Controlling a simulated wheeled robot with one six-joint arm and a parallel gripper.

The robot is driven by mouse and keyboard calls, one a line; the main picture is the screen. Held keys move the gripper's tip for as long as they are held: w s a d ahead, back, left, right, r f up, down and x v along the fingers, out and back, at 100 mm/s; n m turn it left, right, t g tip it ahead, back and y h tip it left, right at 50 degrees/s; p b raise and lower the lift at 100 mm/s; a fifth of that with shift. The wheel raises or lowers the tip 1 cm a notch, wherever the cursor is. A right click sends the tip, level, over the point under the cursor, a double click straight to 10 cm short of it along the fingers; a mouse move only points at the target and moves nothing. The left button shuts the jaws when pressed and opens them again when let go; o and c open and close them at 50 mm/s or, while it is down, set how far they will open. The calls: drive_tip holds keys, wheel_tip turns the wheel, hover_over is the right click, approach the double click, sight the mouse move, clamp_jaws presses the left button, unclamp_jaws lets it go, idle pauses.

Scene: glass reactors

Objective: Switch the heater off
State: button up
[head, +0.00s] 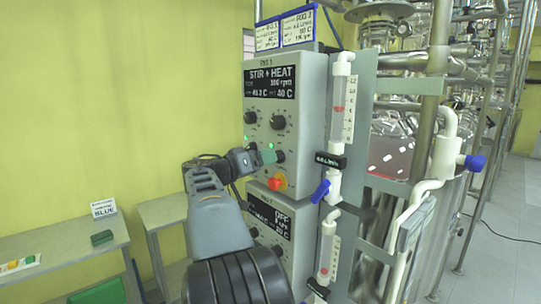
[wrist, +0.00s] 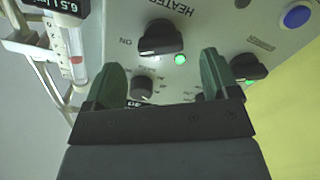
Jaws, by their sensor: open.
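The upper grey control box (head: 310,75) carries a STIR + HEAT display (head: 270,82) showing a value near 40 C. In the upside-down wrist view, the black heater knob (wrist: 160,38) sits under a HEATER label with ON printed at its left. A green lamp (wrist: 180,59) beside it is lit. My gripper (head: 266,154) is open at the box's lower front, its green fingers apart and empty. The wrist view shows my gripper (wrist: 162,80) with the heater knob beyond the tips, and a smaller dial (wrist: 143,86) between the fingers. Contact cannot be told.
Another black knob (wrist: 248,67) lies right of the fingers. A red button on yellow (head: 277,184) is below my gripper. A second control box (head: 275,232) is underneath. A flow tube (head: 340,105) with a blue valve handle (head: 320,191) stands to the right. Left is a bench (head: 60,255).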

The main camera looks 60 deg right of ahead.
drive_tip(key=shift+p+x, duration=0.4)
drive_tip(key=shift+x, duration=1.45)
drive_tip(key=shift+c, duration=0.5)
drive_tip(key=c, duration=0.8)
drive_tip(key=shift+n, duration=0.3)
drive_tip(key=shift+n+b, duration=0.95)
drive_tip(key=shift+n, duration=4.75)
